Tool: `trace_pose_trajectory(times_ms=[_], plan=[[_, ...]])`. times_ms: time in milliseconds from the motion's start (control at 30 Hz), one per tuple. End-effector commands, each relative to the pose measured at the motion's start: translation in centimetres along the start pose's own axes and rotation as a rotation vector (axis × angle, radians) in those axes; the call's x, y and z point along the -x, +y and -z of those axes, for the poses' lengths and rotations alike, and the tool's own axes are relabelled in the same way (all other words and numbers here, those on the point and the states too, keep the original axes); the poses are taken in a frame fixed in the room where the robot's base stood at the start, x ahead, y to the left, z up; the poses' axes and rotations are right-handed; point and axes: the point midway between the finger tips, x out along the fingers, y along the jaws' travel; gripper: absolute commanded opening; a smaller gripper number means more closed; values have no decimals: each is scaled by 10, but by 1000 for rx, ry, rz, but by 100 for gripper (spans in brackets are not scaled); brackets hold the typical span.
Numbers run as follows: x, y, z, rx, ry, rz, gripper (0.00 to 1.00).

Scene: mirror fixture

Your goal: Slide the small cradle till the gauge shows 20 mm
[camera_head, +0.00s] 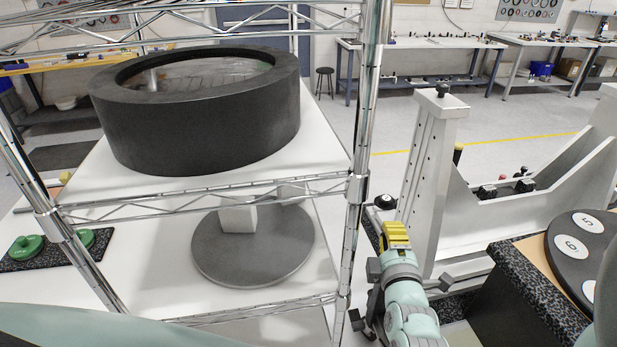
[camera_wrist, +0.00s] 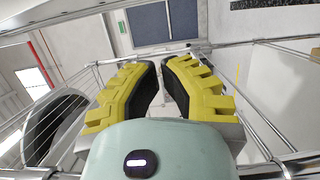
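I cannot clearly identify the small cradle or the gauge, and no scale reading is legible. A white fixture on the right has an upright column (camera_head: 424,165) with a black knob (camera_head: 442,90) on top. Small black blocks (camera_head: 487,192), with a red-topped part nearby, sit between its sloping side plates. A small black round part (camera_head: 384,202) is left of the column. My gripper (camera_head: 396,232) has yellow fingers and appears in front of the column's lower part, partly hiding it. The wrist view shows its two fingers (camera_wrist: 162,75) apart with nothing between them.
A chrome wire rack (camera_head: 357,187) stands left of my arm, its post close by. It carries a thick black ring (camera_head: 205,125) above a grey disc (camera_head: 225,262). A dark disc (camera_head: 560,262) with numbered white circles is at the right. Benches line the back wall.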

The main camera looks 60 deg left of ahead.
Motion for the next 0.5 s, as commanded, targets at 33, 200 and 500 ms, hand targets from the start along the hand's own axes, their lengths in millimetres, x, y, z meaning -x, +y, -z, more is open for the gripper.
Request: trace_pose_trajectory(times_ms=[33, 200, 500], plan=[[-9, 1, 1, 1, 3, -3, 0], [-35, 0, 1, 0, 2, -1, 0], [-45, -2, -28, 3, 1, 2, 0]])
